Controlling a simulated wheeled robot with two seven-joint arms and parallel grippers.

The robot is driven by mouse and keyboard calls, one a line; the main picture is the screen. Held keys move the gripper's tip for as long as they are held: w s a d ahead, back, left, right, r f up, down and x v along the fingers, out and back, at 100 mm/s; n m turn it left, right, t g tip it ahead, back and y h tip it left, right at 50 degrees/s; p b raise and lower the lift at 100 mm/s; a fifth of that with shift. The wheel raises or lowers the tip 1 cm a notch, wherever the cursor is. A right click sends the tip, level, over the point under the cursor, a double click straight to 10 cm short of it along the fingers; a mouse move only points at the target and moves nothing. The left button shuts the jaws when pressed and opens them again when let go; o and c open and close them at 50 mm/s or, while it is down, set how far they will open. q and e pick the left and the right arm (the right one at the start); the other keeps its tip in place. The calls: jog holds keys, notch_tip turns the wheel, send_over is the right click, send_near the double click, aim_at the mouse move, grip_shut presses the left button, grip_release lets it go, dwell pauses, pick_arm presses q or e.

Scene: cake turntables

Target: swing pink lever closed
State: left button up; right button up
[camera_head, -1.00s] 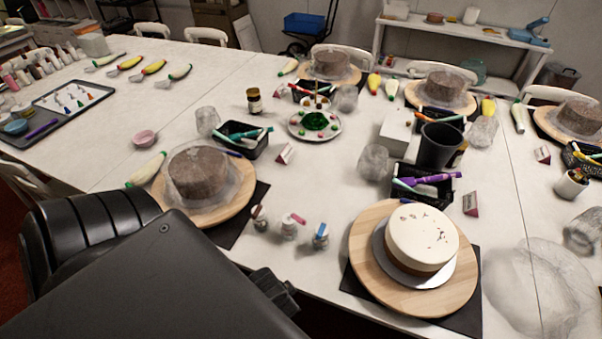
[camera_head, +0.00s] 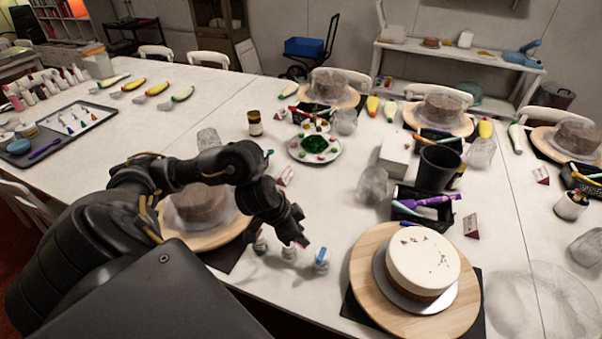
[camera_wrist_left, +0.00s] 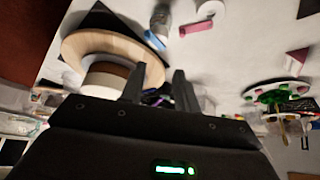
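Several small jars with coloured levers stand in a row near the table's front edge. The middle jar (camera_head: 289,253) carries the pink lever (camera_head: 303,242), which shows as a pink bar (camera_wrist_left: 197,26) in the left wrist view. A jar with a blue lever (camera_head: 321,256) stands to its right; its blue lever (camera_wrist_left: 155,40) also shows in the wrist view. My left gripper (camera_head: 299,236) is just above the middle jar and partly hides it. In the wrist view its two fingers (camera_wrist_left: 160,78) are apart with nothing clearly between them. My right gripper is not in view.
A white-topped cake on a wooden turntable (camera_head: 364,287) stands right of the jars. A wrapped brown cake on another turntable (camera_head: 222,233) is behind my left arm. A decorated plate (camera_head: 300,153) and a black basket (camera_head: 402,213) stand further back.

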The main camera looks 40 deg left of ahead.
pick_arm(q)
jog(key=s+a+r+y, duration=0.1)
jog(key=a, duration=0.3)
jog(key=b+x, duration=0.2)
jog(key=x, duration=0.8)
jog(key=shift+s+d+f+n+g+b, duration=0.2)
jog(key=shift+d+f+n+g+b, duration=0.1)
jog(key=shift+f+n+b, duration=0.15)
grip_shut()
